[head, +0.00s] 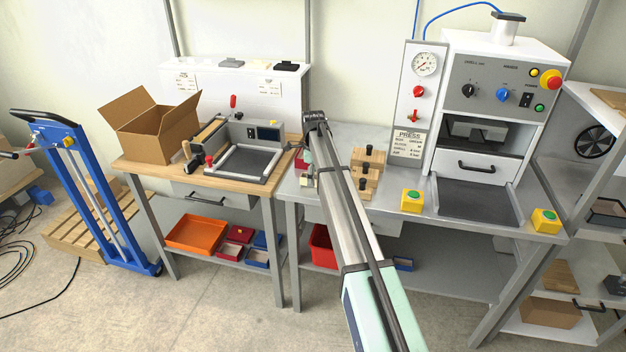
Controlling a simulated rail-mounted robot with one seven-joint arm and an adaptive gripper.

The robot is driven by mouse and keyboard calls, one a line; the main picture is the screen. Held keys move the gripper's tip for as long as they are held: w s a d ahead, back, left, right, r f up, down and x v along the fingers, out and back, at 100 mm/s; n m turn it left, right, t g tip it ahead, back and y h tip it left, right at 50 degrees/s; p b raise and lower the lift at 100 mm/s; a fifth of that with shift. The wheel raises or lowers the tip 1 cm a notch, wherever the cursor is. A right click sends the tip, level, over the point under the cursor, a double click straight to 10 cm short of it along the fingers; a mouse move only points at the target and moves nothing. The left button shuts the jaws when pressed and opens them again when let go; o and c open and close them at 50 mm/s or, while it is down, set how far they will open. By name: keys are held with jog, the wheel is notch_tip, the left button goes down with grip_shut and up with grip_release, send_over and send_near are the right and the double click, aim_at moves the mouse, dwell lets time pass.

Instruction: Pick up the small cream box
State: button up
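My arm reaches away across the front of the grey metal bench, and its dark far end (315,118) is above the seam between the two benches. The gripper's fingers cannot be made out, so whether it is open, shut or holding anything is unclear. No small cream box can be named with certainty. A small pale piece (232,63) lies on the white ledge at the back, left of a black piece (287,65). Small pale and red items (306,180) lie on the metal bench just left of my arm, partly hidden by it.
A wooden bench (130,164) at left carries an open cardboard box (152,127) and a grey box former (246,163). Wooden blocks (367,170) with black knobs stand right of my arm, near yellow button boxes (412,201) and a white press (505,75).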

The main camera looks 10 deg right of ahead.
jog(key=shift+f, duration=0.45)
jog(key=c, duration=1.1)
